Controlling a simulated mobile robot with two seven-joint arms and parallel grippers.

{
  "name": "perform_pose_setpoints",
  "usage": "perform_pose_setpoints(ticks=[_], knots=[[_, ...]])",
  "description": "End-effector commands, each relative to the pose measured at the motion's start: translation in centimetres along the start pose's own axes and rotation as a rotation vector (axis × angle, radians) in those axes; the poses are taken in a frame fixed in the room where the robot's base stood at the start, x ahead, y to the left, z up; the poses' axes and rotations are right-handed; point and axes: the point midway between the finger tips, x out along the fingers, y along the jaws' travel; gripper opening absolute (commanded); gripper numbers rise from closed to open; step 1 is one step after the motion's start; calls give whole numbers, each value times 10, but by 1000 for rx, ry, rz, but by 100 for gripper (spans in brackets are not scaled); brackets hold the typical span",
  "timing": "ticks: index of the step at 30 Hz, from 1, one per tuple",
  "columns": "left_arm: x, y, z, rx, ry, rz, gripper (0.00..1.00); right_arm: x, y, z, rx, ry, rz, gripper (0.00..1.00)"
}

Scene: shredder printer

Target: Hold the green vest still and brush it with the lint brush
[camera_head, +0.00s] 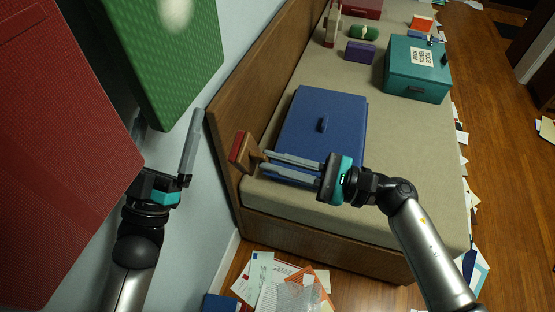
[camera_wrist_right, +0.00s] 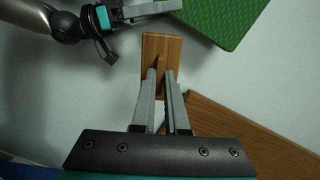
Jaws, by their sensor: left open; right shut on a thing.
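The green vest (camera_head: 165,60) hangs as a flat panel at the upper left; its lower corner also shows in the right wrist view (camera_wrist_right: 228,18). My left gripper (camera_head: 168,135) is open just below the vest's lower edge. One finger stands right of the vest; the other is partly hidden, and I cannot tell whether the vest lies between them. My right gripper (camera_head: 266,163) is shut on the handle of the lint brush (camera_head: 238,147), wooden with a red pad. The brush's wooden back faces the right wrist view (camera_wrist_right: 161,50). The brush is apart from the vest.
A red panel (camera_head: 60,150) hangs left of the vest. A blue case (camera_head: 335,112) lies on the bench (camera_head: 405,150) beneath my right arm. A teal box (camera_head: 418,85) and small items stand farther back. Papers (camera_head: 283,285) litter the floor. The bench's wooden side (camera_head: 225,115) borders the wall.

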Motion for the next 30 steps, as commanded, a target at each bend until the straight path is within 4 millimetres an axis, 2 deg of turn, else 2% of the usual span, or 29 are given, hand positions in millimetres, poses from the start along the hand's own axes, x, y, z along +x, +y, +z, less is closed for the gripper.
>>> perform_pose_setpoints(ticks=[1, 6, 18, 30], knots=[[8, 0, -2, 0, 2, 0, 100, 1, -2, 6, 0, -1, 0, 0], [20, 0, -1, -1, 0, 0, 100, 1, -4, 10, 0, -1, -1, 0], [24, 0, 1, -1, -1, 0, 100, 2, -5, 11, 0, -1, -1, 0], [24, 0, 0, 0, 0, -1, 55, 2, -5, 11, 0, -1, -1, 0]])
